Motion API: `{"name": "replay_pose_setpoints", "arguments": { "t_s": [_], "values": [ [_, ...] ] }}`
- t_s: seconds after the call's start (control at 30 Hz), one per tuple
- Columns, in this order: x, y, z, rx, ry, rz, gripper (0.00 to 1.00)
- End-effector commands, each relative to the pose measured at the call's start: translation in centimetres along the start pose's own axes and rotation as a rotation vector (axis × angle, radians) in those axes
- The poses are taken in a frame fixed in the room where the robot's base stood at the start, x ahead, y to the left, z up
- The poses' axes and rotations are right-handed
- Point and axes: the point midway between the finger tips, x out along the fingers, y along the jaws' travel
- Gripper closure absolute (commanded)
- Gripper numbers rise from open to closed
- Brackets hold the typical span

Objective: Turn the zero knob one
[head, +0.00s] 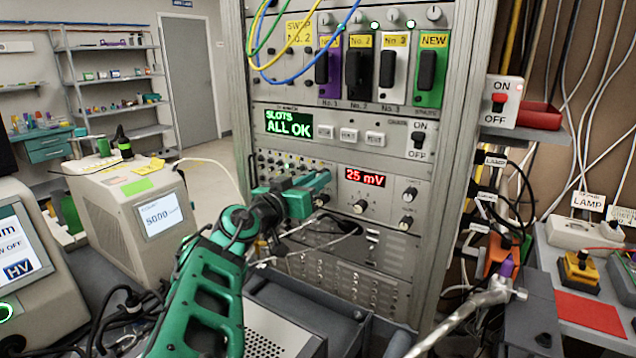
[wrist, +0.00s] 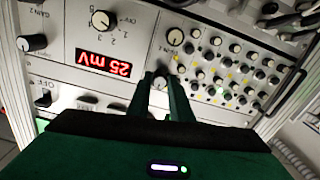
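In the head view my green gripper (head: 322,178) reaches the panel just left of the display and hides the knob. The display (head: 365,177) reads 25 mV.
Another knob (head: 321,199) sits just below my gripper. A channel knob (head: 360,206) is under the display, with two more knobs to its right. Several small knobs (wrist: 218,90) crowd the panel nearby. A cable plugs in lower down.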

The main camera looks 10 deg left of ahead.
Motion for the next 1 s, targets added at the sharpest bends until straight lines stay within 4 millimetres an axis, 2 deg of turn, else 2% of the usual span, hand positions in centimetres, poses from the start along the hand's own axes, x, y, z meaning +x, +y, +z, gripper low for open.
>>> {"name": "replay_pose_setpoints", "arguments": {
  "t_s": [0.27,0.47,1.0],
  "values": [
    [-0.12,-0.05,0.04,-0.039,-0.003,0.006,1.00],
    [-0.19,-0.13,0.10,-0.146,-0.005,0.005,1.00],
    [-0.27,-0.23,0.16,-0.641,-0.003,0.001,1.00]
  ]
}}
